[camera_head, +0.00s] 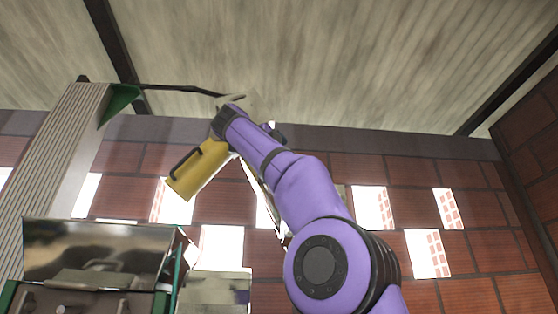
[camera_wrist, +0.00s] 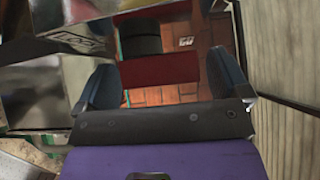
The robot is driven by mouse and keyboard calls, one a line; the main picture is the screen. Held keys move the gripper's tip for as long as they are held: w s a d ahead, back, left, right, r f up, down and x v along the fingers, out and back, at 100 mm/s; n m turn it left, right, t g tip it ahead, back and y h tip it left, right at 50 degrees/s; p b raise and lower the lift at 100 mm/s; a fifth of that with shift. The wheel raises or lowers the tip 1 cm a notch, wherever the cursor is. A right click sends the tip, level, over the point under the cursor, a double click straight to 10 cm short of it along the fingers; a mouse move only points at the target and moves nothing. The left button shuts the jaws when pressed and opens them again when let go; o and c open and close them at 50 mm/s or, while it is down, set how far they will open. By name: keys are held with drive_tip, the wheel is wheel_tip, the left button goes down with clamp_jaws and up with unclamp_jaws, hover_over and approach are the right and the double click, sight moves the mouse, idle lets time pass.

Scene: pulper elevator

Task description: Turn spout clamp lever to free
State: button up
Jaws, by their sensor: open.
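In the wrist view my gripper (camera_wrist: 160,62) is open, with one blue-grey finger on each side. A wide red part (camera_wrist: 158,72) shows between the fingers; I cannot tell whether it is the clamp lever or whether anything touches it. A metal plate (camera_wrist: 60,48) with lettering that seems to read "LOCK" is beyond the left finger. In the head view a yellow tube (camera_head: 200,170) with a black handle hangs tilted beside the end of my purple arm. My fingers cannot be made out there. The lever is not clearly identifiable in either view.
A ribbed elevator column (camera_head: 70,150) with a green top piece (camera_head: 118,102) stands at left. A shiny metal hopper (camera_head: 95,250) is below it. A dark rod (camera_head: 180,88) runs toward my arm's end. A brick wall (camera_head: 330,170) with openings is behind; the right side looks clear.

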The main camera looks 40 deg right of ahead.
drive_tip(key=s+a, duration=0.2)
drive_tip(key=a, duration=0.8)
drive_tip(key=shift+a, duration=0.3)
